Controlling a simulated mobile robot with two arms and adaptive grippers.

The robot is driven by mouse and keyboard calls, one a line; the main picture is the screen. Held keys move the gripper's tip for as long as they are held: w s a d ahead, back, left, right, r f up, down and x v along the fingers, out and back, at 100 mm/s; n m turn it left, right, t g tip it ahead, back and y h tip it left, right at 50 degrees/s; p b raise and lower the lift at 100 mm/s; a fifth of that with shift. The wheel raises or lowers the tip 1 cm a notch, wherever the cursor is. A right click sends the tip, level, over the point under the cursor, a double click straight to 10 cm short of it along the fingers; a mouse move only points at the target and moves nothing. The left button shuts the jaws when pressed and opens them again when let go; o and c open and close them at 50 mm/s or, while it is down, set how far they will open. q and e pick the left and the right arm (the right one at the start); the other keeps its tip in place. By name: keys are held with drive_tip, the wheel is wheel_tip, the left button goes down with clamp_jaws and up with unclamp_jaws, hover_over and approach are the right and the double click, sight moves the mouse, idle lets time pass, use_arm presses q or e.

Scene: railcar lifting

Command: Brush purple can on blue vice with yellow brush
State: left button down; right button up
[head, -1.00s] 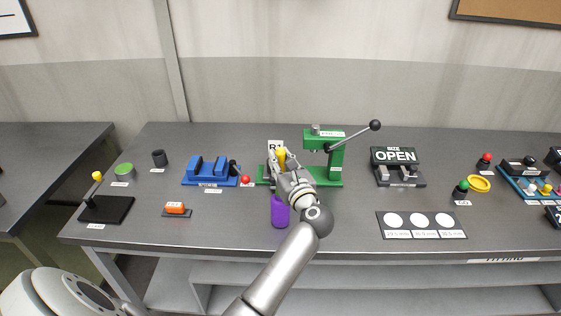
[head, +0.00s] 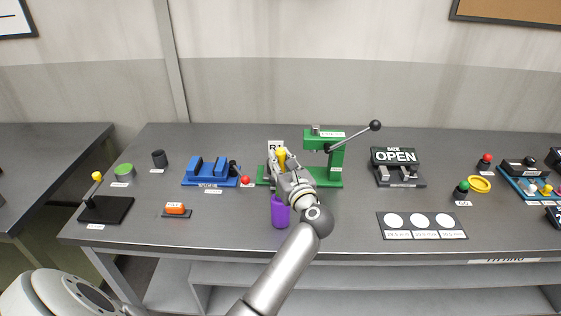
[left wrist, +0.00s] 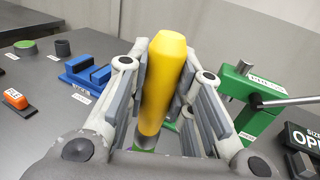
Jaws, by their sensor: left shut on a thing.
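My left gripper (head: 281,163) is shut on the yellow brush (head: 281,155), above the green press's base. The brush's thick yellow handle (left wrist: 166,75) stands upright, slightly tilted, between the finger pads in the left wrist view. Its lower end is mostly hidden by the gripper. The purple can (head: 280,214) is on the table near the front edge, just below my wrist in the head view; its top is partly covered. The blue vice (head: 210,175) stands left of the gripper with no can in it. It also shows in the left wrist view (left wrist: 82,76). My right gripper is not in view.
The green press (head: 337,165) with a long black-knobbed lever stands right beside the gripper. A red-knobbed handle (head: 245,180) sits between vice and press. An orange switch (head: 175,208) lies front left. A white-circled plate (head: 421,233) and OPEN sign (head: 396,156) are right.

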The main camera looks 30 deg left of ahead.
sight(280, 149)
use_arm(q)
drive_tip(key=shift+f, duration=0.2)
drive_tip(key=shift+w+r+p, duration=0.1)
drive_tip(key=shift+r+p, duration=0.8)
drive_tip(key=shift+r, duration=0.35)
drive_tip(key=shift+r+p, duration=1.55)
drive_tip(key=shift+r, duration=0.85)
